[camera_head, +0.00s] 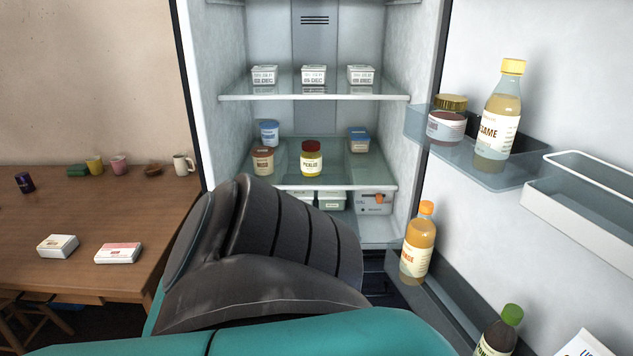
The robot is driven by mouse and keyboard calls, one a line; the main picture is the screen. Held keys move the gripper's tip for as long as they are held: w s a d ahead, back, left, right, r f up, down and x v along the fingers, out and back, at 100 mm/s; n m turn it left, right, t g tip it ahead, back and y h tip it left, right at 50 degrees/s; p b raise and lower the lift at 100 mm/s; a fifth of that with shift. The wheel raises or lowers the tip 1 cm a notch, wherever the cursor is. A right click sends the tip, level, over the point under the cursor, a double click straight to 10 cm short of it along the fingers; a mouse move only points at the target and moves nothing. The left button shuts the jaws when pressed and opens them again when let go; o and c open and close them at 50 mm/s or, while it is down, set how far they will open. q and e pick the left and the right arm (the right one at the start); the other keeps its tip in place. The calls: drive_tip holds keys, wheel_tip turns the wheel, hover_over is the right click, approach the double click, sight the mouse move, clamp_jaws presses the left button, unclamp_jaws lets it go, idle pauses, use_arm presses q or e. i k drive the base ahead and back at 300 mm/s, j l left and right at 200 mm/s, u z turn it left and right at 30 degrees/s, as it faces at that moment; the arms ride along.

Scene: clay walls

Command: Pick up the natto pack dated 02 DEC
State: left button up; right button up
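Three small white packs stand side by side on the upper glass shelf (330,97) of the open fridge: a left pack (264,75), a middle pack (313,75) and a right pack (361,75). Each has a label on its front that seems to end in DEC. The day numbers are too small to read, so I cannot tell which is 02 DEC. One of my arms, grey and teal, fills the lower middle of the view and hides part of the fridge's lower section. Neither gripper shows.
The fridge door stands open at right, its racks holding a jar (447,122), a sesame bottle (498,118) and an orange-capped bottle (418,245). Jars, including a pickles jar (311,158), stand on the middle shelf. A wooden table (90,215) at left holds two boxes and cups.

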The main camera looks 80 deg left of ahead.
sight(57, 247)
drive_tip(key=k+j+u, duration=0.15)
drive_tip(key=u, duration=1.25)
drive_tip(key=k+j+u, duration=0.1)
drive_tip(key=j+u, duration=0.3)
drive_tip(key=k+j+u, duration=0.1)
drive_tip(key=j+u, duration=0.3)
drive_tip(key=i+j+u, duration=0.1)
drive_tip(key=j+u, duration=0.3)
drive_tip(key=j, duration=1.1)
drive_tip(key=i+j, duration=0.1)
drive_tip(key=j, duration=0.5)
drive_tip(key=u, duration=0.05)
